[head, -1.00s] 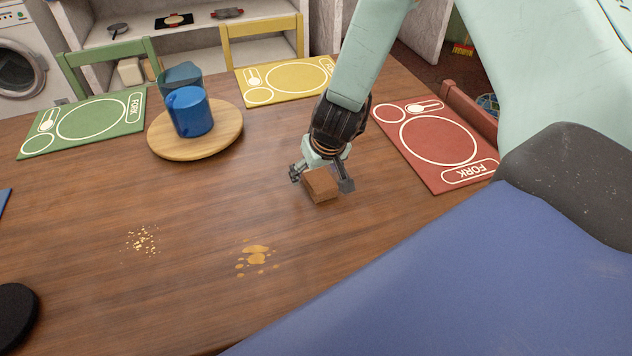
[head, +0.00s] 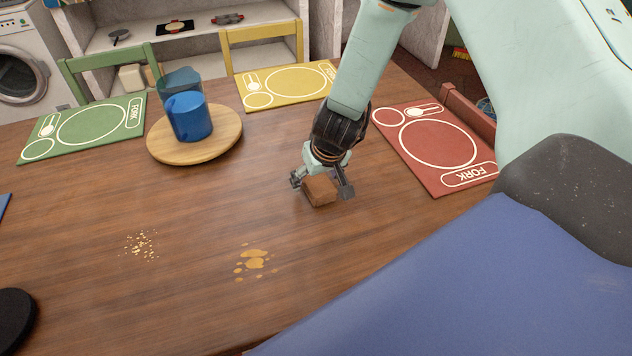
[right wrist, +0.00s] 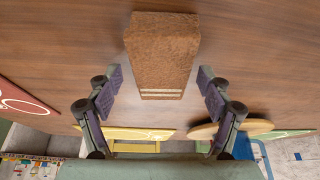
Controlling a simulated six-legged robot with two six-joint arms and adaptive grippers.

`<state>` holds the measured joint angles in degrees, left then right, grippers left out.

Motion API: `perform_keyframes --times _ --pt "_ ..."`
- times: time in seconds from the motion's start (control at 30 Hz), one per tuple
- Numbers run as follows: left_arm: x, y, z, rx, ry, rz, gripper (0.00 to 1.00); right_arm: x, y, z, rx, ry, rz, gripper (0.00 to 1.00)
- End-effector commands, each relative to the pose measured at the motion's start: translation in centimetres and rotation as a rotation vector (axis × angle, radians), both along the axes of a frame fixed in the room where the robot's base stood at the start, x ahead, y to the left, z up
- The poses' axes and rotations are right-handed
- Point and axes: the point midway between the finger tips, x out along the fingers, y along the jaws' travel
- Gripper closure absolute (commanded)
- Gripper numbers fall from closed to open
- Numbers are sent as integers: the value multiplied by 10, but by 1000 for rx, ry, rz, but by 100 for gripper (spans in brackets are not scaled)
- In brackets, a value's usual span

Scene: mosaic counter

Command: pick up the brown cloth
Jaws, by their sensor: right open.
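The brown cloth (head: 320,191) is a thick, block-like folded piece on the wooden table, between the spill and the red placemat. In the right wrist view the cloth (right wrist: 162,52) shows a fuzzy top and pale stripes at one end. My right gripper (head: 321,187) is over it, pointing down. Its jaws are open, one finger on each side of the cloth. In the right wrist view a gap shows between the cloth and each finger of the gripper (right wrist: 160,79). My left gripper is not in view.
A round wooden board (head: 160,152) holds a blue cup (head: 189,117) and a bluish see-through cup (head: 180,78). Crumbs (head: 141,244) and a yellowish spill (head: 254,260) lie on the table. Green (head: 45,150), yellow (head: 322,89) and red (head: 393,124) placemats line its edges. A black round object (head: 14,318) is at lower left.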

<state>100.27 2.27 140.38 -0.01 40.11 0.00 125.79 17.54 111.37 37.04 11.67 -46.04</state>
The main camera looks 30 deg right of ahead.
Motion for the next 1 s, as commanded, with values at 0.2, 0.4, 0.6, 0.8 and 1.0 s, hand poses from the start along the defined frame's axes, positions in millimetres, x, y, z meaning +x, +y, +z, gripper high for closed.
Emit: perform_keyframes --times 0.2,0.4,0.6,0.8,1.0 --pt "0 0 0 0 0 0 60 0 0 0 0 0 1 27" --pt "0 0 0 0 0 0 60 0 0 0 -1 -1 1 44" --pt "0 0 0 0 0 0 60 0 0 0 -1 -1 1 61" --pt "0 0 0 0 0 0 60 0 0 0 -1 -1 1 78" --pt "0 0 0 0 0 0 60 0 0 1 -1 -1 1 79"
